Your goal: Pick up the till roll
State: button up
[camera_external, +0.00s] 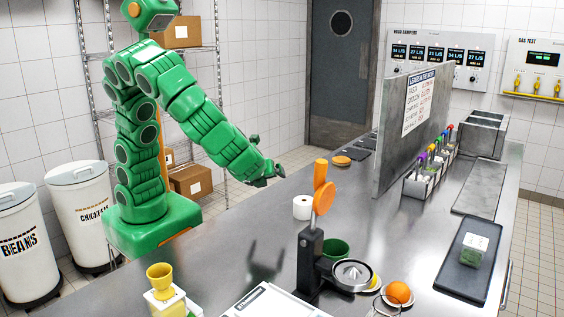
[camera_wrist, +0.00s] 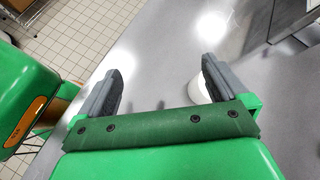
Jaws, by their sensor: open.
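A black juicer with an orange handle (camera_external: 323,187) stands right of the roll, with a green bowl (camera_external: 336,248) beside it. A steel divider (camera_external: 392,150) stands farther right. The counter (camera_external: 235,240) left of the roll is clear.

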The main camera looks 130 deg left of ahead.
aim_at(303, 201)
jog(key=w+a+f+m+y, duration=0.1)
jog(key=w+f+m, duration=0.1)
jog(key=w, duration=0.1)
jog(key=w+a+f+m+t+y, duration=0.1)
jog(key=w+f+m, duration=0.1)
jog(key=w, duration=0.2)
jog(key=w+a+f+m+y, duration=0.1)
jog(key=w+f+m, duration=0.1)
jog(key=w, duration=0.1)
jog(key=shift+w+a+f+m+t, duration=0.1)
jog(key=shift+w+a+m+t, duration=0.1)
jog(key=shift+m+t, duration=0.1)
jog(key=shift+x, duration=1.15)
jog(key=shift+s+f+x, duration=0.1)
jog(key=shift+f+x, duration=0.05)
jog(key=shift+x, duration=0.8)
jog(key=shift+s+f+x, duration=0.15)
jog(key=shift+f+x, duration=0.05)
jog(key=shift+x, duration=0.8)
jog(key=shift+a+f, duration=0.3)
jog(key=shift+a, duration=0.15)
jog(key=c, duration=1.1)
jog(key=shift+r, duration=0.15)
